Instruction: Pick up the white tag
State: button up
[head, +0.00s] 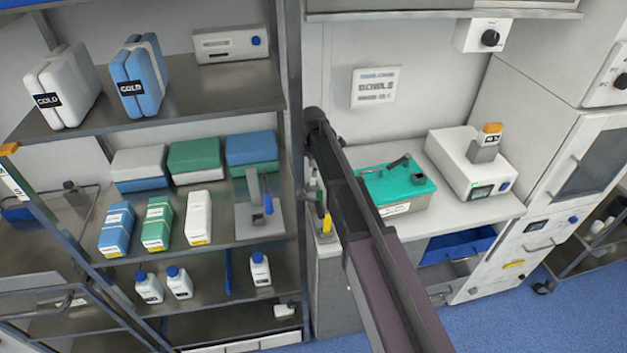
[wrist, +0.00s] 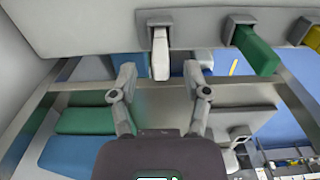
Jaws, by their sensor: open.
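The white tag (wrist: 160,62) hangs from a dark holder on a pale panel at the top middle of the wrist view. My gripper (wrist: 160,72) is open, one finger to each side of the tag's lower end in the picture. I cannot tell how far the tag is in depth, and no contact shows. In the head view my arm reaches up to the shelf post; the gripper's fingers and the white tag cannot be made out there.
A green tag (wrist: 258,52) and a yellow tag (wrist: 308,33) hang to the right of the white one. In the head view a yellow tag (head: 327,222) shows beside the shelf post. The shelf rack (head: 190,110) with boxes and bottles stands left of my arm; a teal-topped tray (head: 410,187) is right.

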aim_at(313, 180)
jog(key=shift+f+b, duration=2.45)
jog(key=shift+f, duration=0.1)
grip_shut()
